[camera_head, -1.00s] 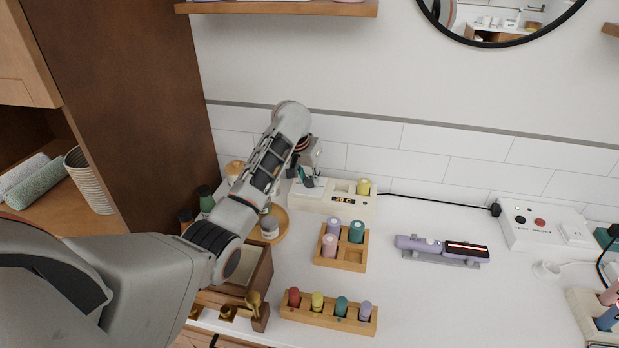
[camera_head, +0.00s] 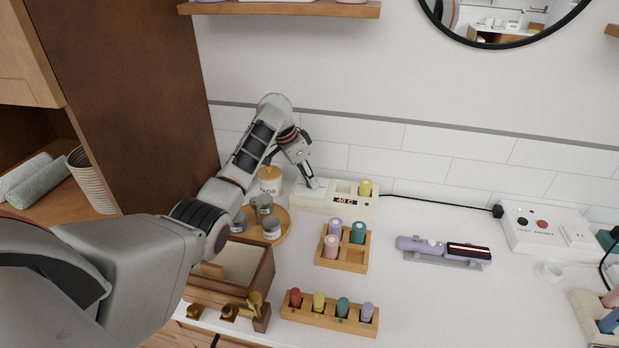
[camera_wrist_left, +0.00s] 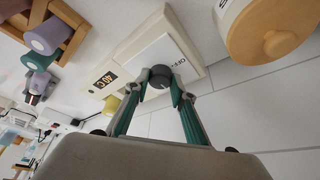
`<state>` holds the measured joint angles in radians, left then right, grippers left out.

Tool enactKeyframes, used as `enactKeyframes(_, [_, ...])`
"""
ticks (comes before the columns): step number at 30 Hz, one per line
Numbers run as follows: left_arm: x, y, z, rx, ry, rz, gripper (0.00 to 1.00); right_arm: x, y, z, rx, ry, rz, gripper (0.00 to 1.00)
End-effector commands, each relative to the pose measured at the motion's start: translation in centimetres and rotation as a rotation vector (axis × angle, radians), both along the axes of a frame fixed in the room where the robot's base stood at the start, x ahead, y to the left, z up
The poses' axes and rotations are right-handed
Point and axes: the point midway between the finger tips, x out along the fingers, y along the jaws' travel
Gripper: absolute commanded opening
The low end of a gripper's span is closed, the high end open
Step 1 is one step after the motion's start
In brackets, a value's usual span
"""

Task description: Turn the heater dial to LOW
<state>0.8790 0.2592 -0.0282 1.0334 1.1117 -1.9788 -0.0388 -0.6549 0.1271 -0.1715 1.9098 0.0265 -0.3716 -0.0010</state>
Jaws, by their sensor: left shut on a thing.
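The heater (camera_head: 335,206) is a cream box against the back wall, with a lit display reading 40 C (camera_head: 345,201). A yellow roller (camera_head: 365,187) stands in its right part. In the left wrist view the dial (camera_wrist_left: 160,73) is a small dark knob on the heater's white top, with OFF printed beside it. My left gripper (camera_head: 312,184) reaches down to the heater's left end. In the left wrist view its green-sided fingers (camera_wrist_left: 160,84) are closed around the dial, hiding part of it. The LOW mark cannot be made out. My right gripper is not in view.
A round wooden tray (camera_head: 284,234) with jars stands left of the heater. A roller rack (camera_head: 345,264) and a lilac styling tool (camera_head: 420,245) are in front and right. An open wooden box (camera_head: 262,272) lies nearer.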

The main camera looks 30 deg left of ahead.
Motion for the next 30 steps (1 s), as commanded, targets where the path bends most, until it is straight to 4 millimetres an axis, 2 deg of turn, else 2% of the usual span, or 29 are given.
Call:
enactKeyframes(15, [-0.01, 0.07, -0.01, 0.002, 0.001, -0.017, 0.03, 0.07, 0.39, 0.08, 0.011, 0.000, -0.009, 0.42])
enactKeyframes(16, [-0.01, 0.07, -0.01, 0.002, 0.001, -0.017, 0.32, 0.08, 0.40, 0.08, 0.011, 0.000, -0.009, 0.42])
enactKeyframes(17, [-0.01, 0.07, -0.01, 0.002, 0.001, -0.017, 0.40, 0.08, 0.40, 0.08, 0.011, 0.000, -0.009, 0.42])
enactKeyframes(30, [-0.10, 0.15, 0.50, 0.001, -0.002, -0.017, 0.41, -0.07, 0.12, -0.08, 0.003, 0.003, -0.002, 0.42])
